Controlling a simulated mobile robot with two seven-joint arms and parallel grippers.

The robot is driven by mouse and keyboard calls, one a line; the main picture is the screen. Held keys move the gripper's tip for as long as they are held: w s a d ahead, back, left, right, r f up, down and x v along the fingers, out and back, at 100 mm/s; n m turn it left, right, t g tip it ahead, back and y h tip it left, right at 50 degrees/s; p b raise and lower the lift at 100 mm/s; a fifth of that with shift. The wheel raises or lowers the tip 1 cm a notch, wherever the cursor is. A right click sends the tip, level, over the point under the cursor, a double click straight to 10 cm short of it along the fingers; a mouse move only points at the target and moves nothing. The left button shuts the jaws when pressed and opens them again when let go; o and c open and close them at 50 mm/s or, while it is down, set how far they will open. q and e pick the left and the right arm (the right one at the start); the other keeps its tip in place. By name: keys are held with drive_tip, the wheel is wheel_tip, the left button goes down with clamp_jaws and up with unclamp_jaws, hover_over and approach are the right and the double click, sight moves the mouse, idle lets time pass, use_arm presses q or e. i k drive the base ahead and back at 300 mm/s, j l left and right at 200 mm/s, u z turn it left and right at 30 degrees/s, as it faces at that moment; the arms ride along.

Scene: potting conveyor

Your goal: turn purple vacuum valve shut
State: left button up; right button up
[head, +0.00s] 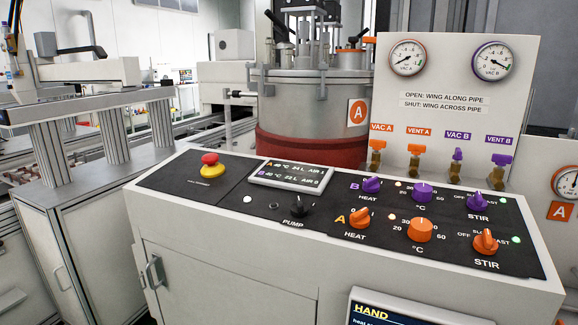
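The purple VAC B valve (457,154) is on the white upright panel (470,120), under its purple "VAC B" label. Its wing looks narrow and upright, in line with its brass pipe. The panel text reads "OPEN: wing along pipe, SHUT: wing across pipe". The purple VENT B valve (501,158) to its right has its wing across. The orange VAC A valve (381,144) and VENT A valve (416,149) to the left also show wide wings across. The purple-rimmed VAC B gauge (492,62) is above. Neither gripper is in view.
The black-topped console (230,215) stands in front of the panel, with purple and orange knobs, a red stop button (210,159) and a small display (291,172). A steel vessel (300,110) marked A stands behind. A screen (400,308) is at the bottom edge.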

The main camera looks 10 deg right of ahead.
sight(458, 157)
drive_tip(key=z, duration=1.3)
drive_tip(key=k+l+u, duration=0.2)
drive_tip(key=l+u, duration=0.2)
